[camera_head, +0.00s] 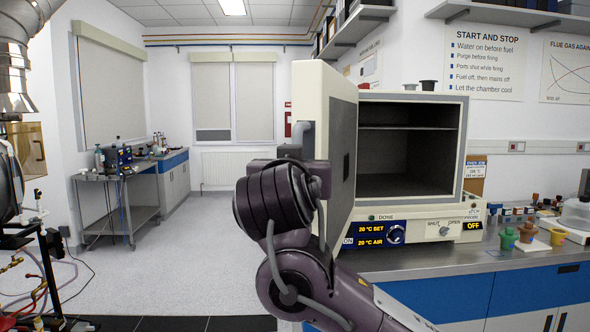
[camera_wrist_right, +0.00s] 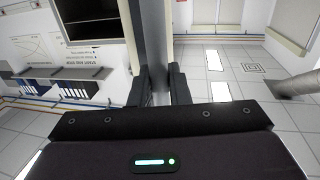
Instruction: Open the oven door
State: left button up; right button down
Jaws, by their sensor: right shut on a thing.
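The oven (camera_head: 412,150) is a cream box on the bench, with its dark, empty chamber and one shelf in plain view. Its door (camera_head: 342,150) is hinged at the chamber's left side and stands wide open, swung out toward me. A grey handle (camera_head: 301,131) is on the door's outer side. My right gripper is at this handle, largely hidden behind my right wrist in the head view. In the right wrist view, the gripper (camera_wrist_right: 163,86) has its fingers closed around the handle, with the door (camera_wrist_right: 152,30) seen nearly edge-on beyond. My left gripper is not in view.
The oven's control panel (camera_head: 397,234) is below the chamber. Small coloured pots (camera_head: 508,238) stand on the bench (camera_head: 470,263) at right. Wall shelves (camera_head: 500,15) hang above. The floor (camera_head: 190,260) left of the door is clear. Hoses and equipment stand at far left.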

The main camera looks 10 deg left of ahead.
jog(key=shift+d+r, duration=0.2)
jog(key=shift+r, duration=0.05)
jog(key=c, duration=1.7)
grip_release()
jog(key=shift+c, duration=0.2)
jog(key=o, duration=0.3)
jog(key=shift+w+f, duration=0.15)
jog(key=shift+f, duration=0.05)
jog(key=shift+s, duration=0.2)
jog(key=s+b, duration=0.4)
jog(key=s, duration=0.3)
jog(key=shift+s+d, duration=0.2)
jog(key=shift+d, duration=0.05)
